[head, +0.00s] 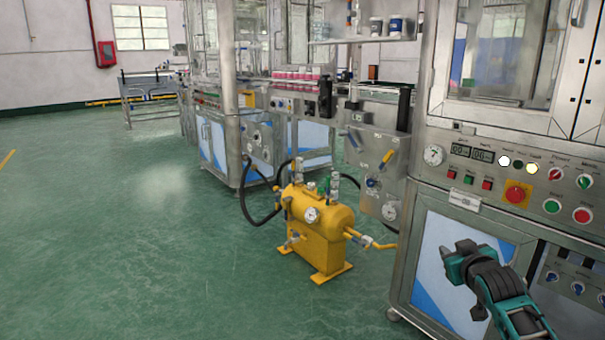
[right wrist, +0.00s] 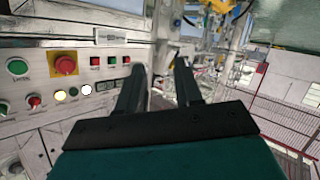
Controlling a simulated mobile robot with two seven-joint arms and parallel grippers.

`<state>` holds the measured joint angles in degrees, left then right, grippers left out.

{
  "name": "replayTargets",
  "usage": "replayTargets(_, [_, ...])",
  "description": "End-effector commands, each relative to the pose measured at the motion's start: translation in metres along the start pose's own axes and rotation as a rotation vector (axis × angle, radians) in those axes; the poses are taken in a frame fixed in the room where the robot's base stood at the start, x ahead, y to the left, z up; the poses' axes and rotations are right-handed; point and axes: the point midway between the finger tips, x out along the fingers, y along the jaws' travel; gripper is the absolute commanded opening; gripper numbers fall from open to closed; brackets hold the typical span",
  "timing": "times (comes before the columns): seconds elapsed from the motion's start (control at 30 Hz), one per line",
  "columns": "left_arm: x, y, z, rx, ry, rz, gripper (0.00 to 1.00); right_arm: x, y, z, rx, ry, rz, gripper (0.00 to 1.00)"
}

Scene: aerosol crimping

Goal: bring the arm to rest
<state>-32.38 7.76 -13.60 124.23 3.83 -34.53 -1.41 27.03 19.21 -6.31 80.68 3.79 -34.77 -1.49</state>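My right gripper (head: 458,256) is in front of the lower door of the machine at the right in the head view, below its control panel (head: 512,182). In the right wrist view, the two dark fingers of my right gripper (right wrist: 160,74) stand apart with nothing between them. The control panel also shows upside down in that view (right wrist: 40,84), to the left of the fingers. Whether the gripper touches the machine is not clear, but it appears apart from it. My left gripper is not in view.
A yellow tank (head: 318,238) with hoses and gauges stands on the green floor (head: 130,235) left of the machine. A red emergency button (head: 516,194) sits on the panel. Behind are a conveyor with pink-and-white cans (head: 296,74) and more machines. The floor at left is clear.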

Motion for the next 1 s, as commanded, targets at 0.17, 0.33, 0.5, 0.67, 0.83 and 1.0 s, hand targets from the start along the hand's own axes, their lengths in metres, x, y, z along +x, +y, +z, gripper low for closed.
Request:
replayTargets(0.17, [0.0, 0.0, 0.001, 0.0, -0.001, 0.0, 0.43, -0.033, -0.06, 0.053, -0.005, -0.039, -0.095, 0.35])
replayTargets(0.33, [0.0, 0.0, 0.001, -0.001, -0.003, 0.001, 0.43, -0.086, -0.122, 0.105, 0.011, -0.083, -0.201, 0.35])
replayTargets(0.5, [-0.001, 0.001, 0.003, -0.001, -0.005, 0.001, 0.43, -0.159, -0.177, 0.147, 0.058, -0.133, -0.309, 0.35])
replayTargets(0.67, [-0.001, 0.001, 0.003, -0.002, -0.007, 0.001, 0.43, -0.221, -0.21, 0.169, 0.114, -0.175, -0.38, 0.35])
replayTargets(0.83, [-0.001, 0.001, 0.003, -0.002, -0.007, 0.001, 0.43, -0.275, -0.229, 0.178, 0.174, -0.215, -0.428, 0.35])
replayTargets(1.0, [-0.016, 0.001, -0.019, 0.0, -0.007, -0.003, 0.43, -0.301, -0.223, 0.158, 0.195, -0.228, -0.432, 0.35])
